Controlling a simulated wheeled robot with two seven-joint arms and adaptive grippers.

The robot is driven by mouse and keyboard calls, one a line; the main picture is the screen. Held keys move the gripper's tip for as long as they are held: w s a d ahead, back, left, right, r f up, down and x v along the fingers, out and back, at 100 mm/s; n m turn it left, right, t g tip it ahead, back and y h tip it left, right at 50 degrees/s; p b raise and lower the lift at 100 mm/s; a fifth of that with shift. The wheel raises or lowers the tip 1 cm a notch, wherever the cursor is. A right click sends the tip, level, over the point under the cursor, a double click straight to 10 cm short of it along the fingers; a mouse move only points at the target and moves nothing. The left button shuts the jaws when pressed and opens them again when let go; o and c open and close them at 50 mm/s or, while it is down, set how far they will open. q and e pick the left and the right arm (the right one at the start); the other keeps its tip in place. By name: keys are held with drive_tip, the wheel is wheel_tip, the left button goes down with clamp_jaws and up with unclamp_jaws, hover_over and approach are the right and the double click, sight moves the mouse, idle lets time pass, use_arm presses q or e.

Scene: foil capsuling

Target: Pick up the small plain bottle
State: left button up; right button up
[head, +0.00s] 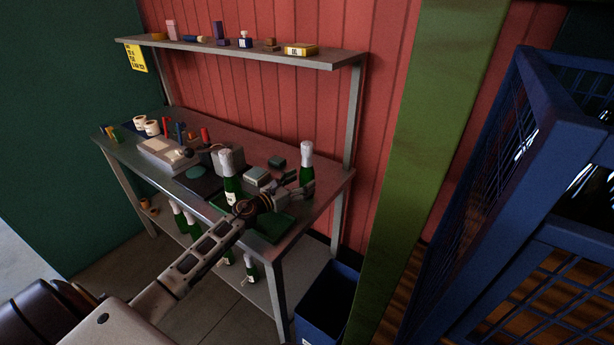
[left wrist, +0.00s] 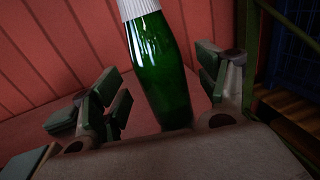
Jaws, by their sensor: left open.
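A green bottle (head: 307,176) with a white top stands upright near the right end of the workbench (head: 330,188). It shows no label. My left gripper (head: 296,186) is open, with its fingers close to this bottle. In the left wrist view, the green bottle (left wrist: 160,75) with its white ribbed top stands between the spread fingers of my left gripper (left wrist: 165,85). Its base is hidden behind the gripper body. Whether a finger touches the glass cannot be told. My right gripper is not in view.
A green mat (head: 272,232) lies at the bench's front right. Small boxes (head: 257,176) and a grey device (head: 228,157) stand behind my left gripper. Several bottles (head: 250,268) stand on the lower shelf. An upper shelf (head: 230,50) holds small items. A blue bin (head: 325,300) stands at the right.

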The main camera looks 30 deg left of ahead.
use_arm(q)
drive_tip(key=shift+x, duration=1)
drive_tip(key=shift+r, duration=0.1)
drive_tip(key=c, duration=1.5)
